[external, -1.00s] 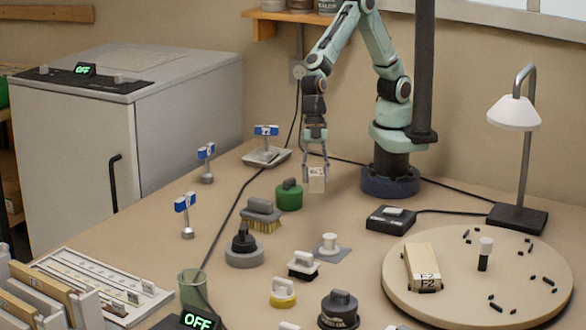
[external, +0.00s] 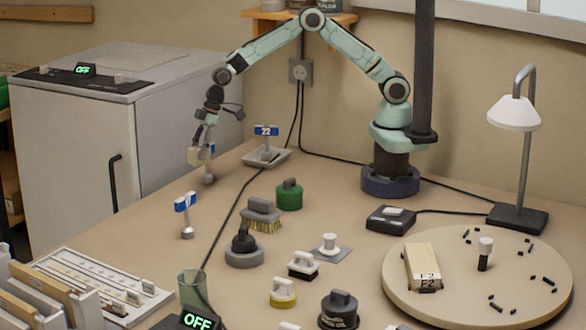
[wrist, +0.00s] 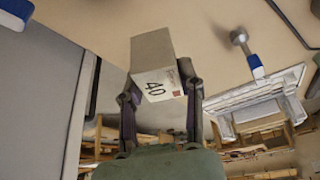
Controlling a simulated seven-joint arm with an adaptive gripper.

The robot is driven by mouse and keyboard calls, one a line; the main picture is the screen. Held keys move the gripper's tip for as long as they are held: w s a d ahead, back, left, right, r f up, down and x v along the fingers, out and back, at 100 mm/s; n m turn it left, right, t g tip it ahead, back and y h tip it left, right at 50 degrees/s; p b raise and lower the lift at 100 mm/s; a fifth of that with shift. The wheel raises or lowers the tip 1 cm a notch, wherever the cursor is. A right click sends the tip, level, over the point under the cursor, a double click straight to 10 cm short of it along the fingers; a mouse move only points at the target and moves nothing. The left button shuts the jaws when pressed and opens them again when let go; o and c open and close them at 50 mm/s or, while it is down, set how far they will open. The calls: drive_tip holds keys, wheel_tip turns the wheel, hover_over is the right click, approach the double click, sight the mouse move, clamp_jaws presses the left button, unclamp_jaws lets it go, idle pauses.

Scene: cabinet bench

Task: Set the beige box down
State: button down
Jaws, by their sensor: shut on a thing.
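The beige box (external: 194,157) is held in my gripper (external: 199,150) at the bench's far left edge, near the large grey cabinet. In the wrist view the box (wrist: 150,50) sits between both fingers (wrist: 160,92), with a white label reading "40" and a small red mark facing the camera. The fingers are shut on its sides. The box is above the bench top in the external view; the exact gap under it is hard to tell.
Another blue-tagged stand (external: 187,231) is nearer the front, and a "22" sign stands on a scale-like tray (external: 266,157) to the right. The grey cabinet (external: 75,150) borders the left.

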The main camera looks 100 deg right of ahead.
drive_tip(key=w+f, duration=0.2)
drive_tip(key=w, duration=0.1)
drive_tip(key=w+f, duration=0.6)
drive_tip(key=w, duration=0.1)
drive_tip(key=shift+d, duration=0.1)
drive_tip(key=shift+w+f, duration=0.2)
drive_tip(key=shift+f, duration=1.5)
drive_tip(key=c, duration=0.7)
unclamp_jaws()
drive_tip(key=shift+r, duration=0.1)
